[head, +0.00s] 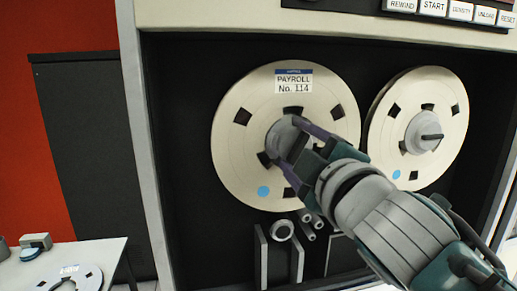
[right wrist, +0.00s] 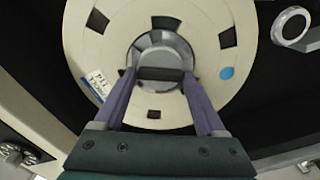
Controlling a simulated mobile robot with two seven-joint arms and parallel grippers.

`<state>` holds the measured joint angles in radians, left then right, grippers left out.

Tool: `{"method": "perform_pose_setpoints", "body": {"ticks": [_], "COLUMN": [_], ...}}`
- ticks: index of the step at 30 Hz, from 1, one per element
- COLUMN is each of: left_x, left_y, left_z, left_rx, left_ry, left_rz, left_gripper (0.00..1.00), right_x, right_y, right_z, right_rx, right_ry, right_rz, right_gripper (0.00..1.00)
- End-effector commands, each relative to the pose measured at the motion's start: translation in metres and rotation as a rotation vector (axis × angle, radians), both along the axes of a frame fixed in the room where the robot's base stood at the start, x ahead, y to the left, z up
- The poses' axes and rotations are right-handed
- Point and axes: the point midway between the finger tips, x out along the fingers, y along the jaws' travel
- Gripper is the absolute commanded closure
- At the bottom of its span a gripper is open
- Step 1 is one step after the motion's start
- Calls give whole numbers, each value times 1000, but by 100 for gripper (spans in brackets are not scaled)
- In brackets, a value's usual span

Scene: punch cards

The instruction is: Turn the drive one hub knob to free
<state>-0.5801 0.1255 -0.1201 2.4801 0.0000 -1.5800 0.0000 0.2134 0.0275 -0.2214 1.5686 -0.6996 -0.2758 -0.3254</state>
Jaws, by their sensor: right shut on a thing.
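The left tape reel (head: 240,120) is cream with dark square holes, a "PAYROLL No. 114" label and a blue dot. It is mounted on the drive's dark face. Its grey hub knob (head: 284,133) is at the reel's centre. My right gripper (head: 284,140) reaches in from the lower right with its purple fingers around the knob, shut on it. In the right wrist view the fingers flank the grey hub (right wrist: 160,50), and a dark bar crosses it between them. Part of the hub is hidden by the fingers. My left gripper is not in view.
A second reel (head: 450,100) with its own grey hub knob (head: 424,132) is at the right. Buttons (head: 433,6) run along the top. Rollers (head: 282,230) sit below the left reel. A white table (head: 105,255) with a loose reel (head: 70,278) is at lower left.

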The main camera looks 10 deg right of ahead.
Motion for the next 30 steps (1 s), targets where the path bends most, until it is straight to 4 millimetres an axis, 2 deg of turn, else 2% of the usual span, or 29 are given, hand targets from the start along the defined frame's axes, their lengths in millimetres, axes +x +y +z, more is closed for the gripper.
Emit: {"method": "perform_pose_setpoints", "body": {"ticks": [6,15,30], "left_x": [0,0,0], "left_y": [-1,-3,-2], "left_z": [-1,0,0], "left_rx": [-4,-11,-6], "left_ry": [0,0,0], "left_rz": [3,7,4], "left_gripper": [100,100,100], "right_x": [0,0,0], "right_y": [0,0,1], "right_z": [0,-1,-2], "right_rx": [-195,-394,-504], "right_ry": [-8,-14,-19], "right_rz": [0,-1,0], "right_gripper": [83,83,83]}}
